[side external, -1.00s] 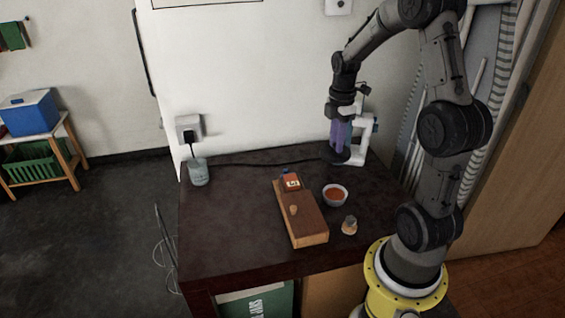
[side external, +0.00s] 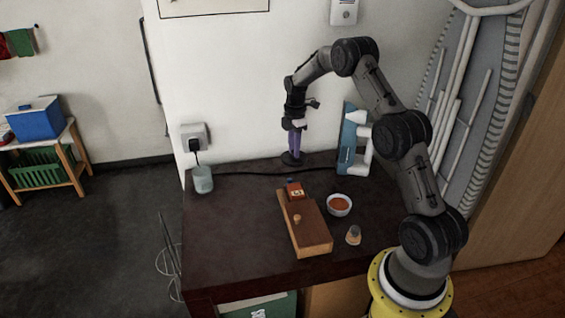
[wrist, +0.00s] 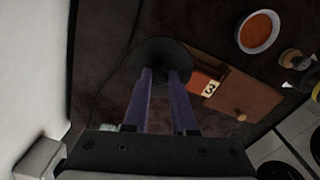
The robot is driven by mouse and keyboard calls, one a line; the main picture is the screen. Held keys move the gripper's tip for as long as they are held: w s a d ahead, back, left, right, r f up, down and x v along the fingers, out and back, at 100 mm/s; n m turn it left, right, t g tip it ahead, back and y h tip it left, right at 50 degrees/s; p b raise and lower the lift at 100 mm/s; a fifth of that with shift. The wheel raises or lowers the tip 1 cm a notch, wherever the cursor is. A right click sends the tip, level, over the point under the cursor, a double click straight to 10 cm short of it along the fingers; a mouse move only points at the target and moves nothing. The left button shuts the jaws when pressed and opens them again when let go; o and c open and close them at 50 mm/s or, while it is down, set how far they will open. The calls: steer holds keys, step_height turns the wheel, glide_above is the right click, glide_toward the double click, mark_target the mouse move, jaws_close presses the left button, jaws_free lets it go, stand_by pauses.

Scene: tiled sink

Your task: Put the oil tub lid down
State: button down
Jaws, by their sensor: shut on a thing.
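My gripper (side external: 293,151) has purple fingers and points down over the back of the dark table. It is shut on a dark round lid (side external: 291,160), held at the fingertips. In the wrist view the lid (wrist: 150,50) lies flat across the ends of the fingers (wrist: 165,75), and it hides part of the wooden box. I cannot tell whether the lid touches the table. A teal and white upright unit (side external: 350,145) stands at the back right, apart from my gripper; I cannot tell if it is the oil tub.
A wooden box (side external: 308,232) with a small knob and a red numbered block (side external: 295,189) sits mid-table. A bowl of orange contents (side external: 339,205) and a small stopper-like piece (side external: 353,235) are to its right. A jar (side external: 202,180) stands left. The table's left part is clear.

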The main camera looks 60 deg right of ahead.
steer(key=w+d+f, duration=0.1)
steer(key=w+f, duration=0.1)
steer(key=w+d+f, duration=0.2)
steer(key=w+f, duration=0.1)
steer(key=w+d+f, duration=0.2)
steer(key=shift+w+f, duration=0.4)
steer(key=shift+f, duration=1.55)
steer(key=shift+f, duration=0.2)
steer(key=c, duration=0.7)
jaws_free()
steer(key=shift+r, duration=0.15)
